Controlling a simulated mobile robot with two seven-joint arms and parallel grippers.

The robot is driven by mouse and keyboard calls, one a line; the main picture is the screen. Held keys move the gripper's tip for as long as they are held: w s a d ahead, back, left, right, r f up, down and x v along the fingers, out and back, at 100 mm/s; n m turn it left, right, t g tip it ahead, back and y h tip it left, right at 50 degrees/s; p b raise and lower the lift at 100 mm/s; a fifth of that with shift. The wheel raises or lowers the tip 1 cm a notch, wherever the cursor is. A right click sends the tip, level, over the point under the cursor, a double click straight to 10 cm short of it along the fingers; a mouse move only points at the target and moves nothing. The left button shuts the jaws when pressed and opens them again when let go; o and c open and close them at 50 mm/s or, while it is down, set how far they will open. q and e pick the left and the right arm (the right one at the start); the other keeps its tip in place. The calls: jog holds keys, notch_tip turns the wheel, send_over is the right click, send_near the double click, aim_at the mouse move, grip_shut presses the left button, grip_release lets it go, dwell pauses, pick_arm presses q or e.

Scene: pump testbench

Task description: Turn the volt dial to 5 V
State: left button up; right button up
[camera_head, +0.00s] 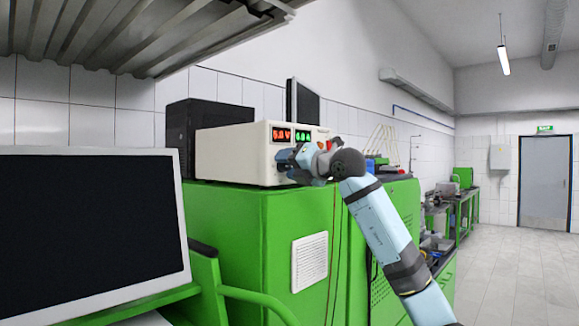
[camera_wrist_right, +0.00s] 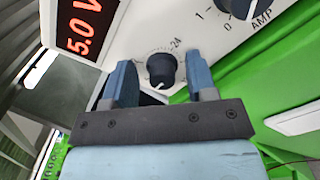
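The power supply (camera_head: 235,153) is a white box on a green cabinet. Its red volt display (camera_head: 281,134) reads 5.0 V and also shows in the right wrist view (camera_wrist_right: 84,38). The volt dial (camera_wrist_right: 161,71) is a dark knob with a white pointer mark, on a scale marked 24. My right gripper (camera_wrist_right: 160,82) has its two blue fingers apart, one on each side of the volt dial, with visible gaps to the knob. In the head view my right gripper (camera_head: 303,160) is at the front panel and hides the dial. My left gripper is not in view.
The amp dial (camera_wrist_right: 238,8) is right of the volt dial in the wrist view. A green display (camera_head: 303,135) sits beside the red one. A monitor (camera_head: 90,235) stands at the left front, and a metal shelf (camera_head: 130,35) hangs above.

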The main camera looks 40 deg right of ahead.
jog(key=shift+s+f, duration=0.15)
jog(key=shift+s, duration=0.3)
jog(key=s+d+b, duration=0.1)
jog(key=s+b, duration=0.3)
jog(key=s, duration=0.8)
jog(key=shift+s, duration=0.4)
